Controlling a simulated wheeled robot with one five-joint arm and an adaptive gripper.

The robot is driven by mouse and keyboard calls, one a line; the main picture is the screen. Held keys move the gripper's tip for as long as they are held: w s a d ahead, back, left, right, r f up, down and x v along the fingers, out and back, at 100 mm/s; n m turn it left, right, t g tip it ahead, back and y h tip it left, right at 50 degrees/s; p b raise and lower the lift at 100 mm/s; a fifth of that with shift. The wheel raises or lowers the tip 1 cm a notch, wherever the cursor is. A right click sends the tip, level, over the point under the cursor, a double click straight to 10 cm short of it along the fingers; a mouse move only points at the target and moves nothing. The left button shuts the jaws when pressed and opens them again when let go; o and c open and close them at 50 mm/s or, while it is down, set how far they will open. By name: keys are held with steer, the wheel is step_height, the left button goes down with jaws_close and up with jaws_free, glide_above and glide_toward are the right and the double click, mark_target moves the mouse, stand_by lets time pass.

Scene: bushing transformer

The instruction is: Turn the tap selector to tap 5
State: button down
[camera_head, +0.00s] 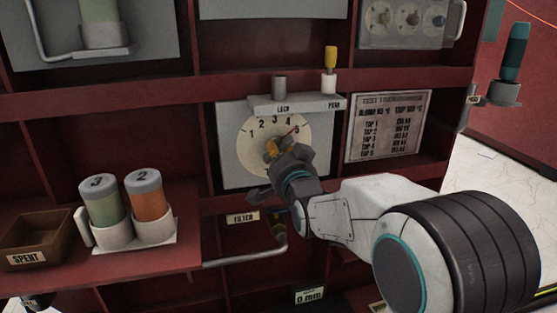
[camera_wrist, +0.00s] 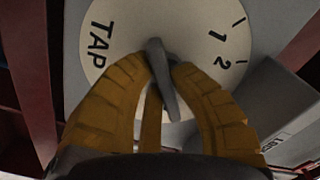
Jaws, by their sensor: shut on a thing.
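The tap selector is a pale round dial (camera_head: 246,151) on a grey plate, marked 1 to 5. In the wrist view the knob (camera_wrist: 158,70) is between the fingertips of my gripper (camera_wrist: 160,75). That view shows "TAP", 1 and 2 on the dial (camera_wrist: 130,25); the fingers hide the lower part.
A ledge (camera_head: 300,104) labelled LOCK and PARK juts out above the dial. A yellow-topped pin (camera_head: 330,60) stands at PARK; a grey socket (camera_head: 279,87) stands at LOCK. A printed plate (camera_head: 388,127) is at right. Canisters 3 (camera_head: 103,200) and 2 (camera_head: 146,196) stand left, beside a SPENT bin (camera_head: 36,241).

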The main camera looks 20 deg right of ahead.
steer(key=shift+m+b, duration=0.45)
steer(key=shift+m, duration=0.35)
steer(key=shift+r, duration=0.1)
steer(key=c, duration=1.1)
jaws_free()
steer(key=shift+s, duration=6)
